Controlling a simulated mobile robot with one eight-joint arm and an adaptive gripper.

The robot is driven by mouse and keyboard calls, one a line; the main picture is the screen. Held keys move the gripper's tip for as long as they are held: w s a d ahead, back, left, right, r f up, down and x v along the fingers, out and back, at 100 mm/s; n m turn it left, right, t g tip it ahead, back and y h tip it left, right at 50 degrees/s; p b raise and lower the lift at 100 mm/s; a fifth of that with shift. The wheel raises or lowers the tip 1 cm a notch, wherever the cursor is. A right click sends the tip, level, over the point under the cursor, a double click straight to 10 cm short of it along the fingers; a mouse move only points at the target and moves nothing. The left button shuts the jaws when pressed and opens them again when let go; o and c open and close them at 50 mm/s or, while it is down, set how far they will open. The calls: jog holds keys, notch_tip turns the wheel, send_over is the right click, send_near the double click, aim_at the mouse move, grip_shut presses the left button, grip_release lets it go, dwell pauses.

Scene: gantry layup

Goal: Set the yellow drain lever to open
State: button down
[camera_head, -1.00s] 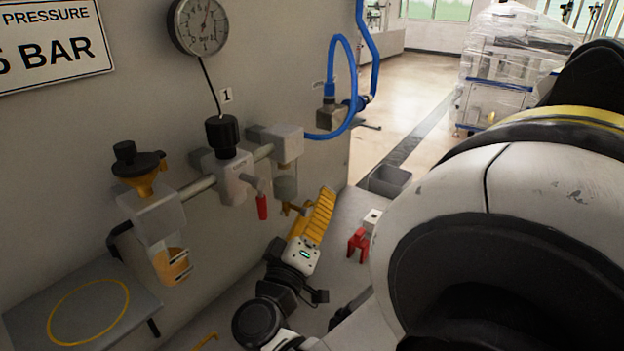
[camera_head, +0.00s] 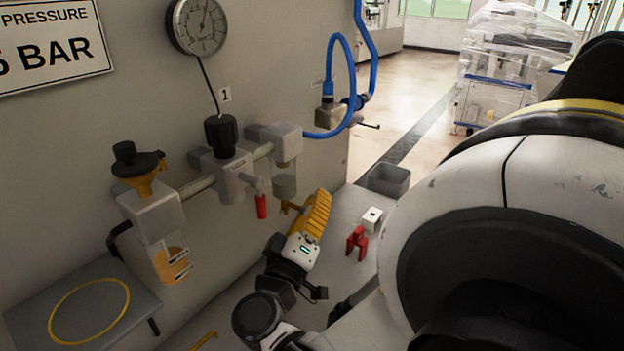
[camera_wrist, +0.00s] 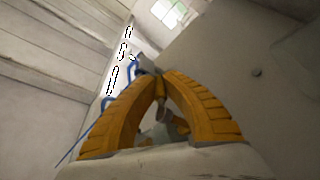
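The yellow drain lever (camera_head: 291,207) sits under the clear bowl (camera_head: 284,182) of the right-hand unit on the wall panel. My gripper (camera_head: 322,196), with its ribbed yellow fingers, points up right beside the lever, and the fingers partly cover the lever's right end. In the wrist view the fingertips (camera_wrist: 160,76) are drawn close together, and a small yellow-brown part, likely the lever (camera_wrist: 160,90), shows between the fingers. I cannot tell whether they grip it or only touch it.
A red-handled valve (camera_head: 261,206) hangs just left of the lever. Blue hose (camera_head: 350,85) loops at the right.

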jog(key=shift+g+p, duration=0.5)
jog(key=shift+p, duration=0.15)
jog(key=g+p, duration=0.1)
jog(key=m+g+y+p, duration=0.1)
jog(key=p, duration=0.1)
jog(key=shift+a+f, duration=0.1)
jog(key=shift+f, duration=0.25)
jog(key=shift+s+a+f+m+g+y+p, duration=0.15)
jog(key=shift+f+g+y+p, duration=0.1)
jog(key=shift+g+p, duration=0.4)
jog(key=shift+d+f+m+g+y+p, duration=0.1)
jog(key=shift+f+g+y+p, duration=0.25)
jog(key=shift+p, duration=0.35)
jog(key=shift+s+a+f+m+g+y+p, duration=0.1)
jog(key=shift+f+m+g+y+p, duration=0.1)
jog(key=shift+g+p, duration=0.45)
jog(key=c, duration=1.5)
grip_release()
jog(key=shift+a+f, duration=0.1)
jog(key=shift+o, duration=0.2)
jog(key=shift+b, duration=0.3)
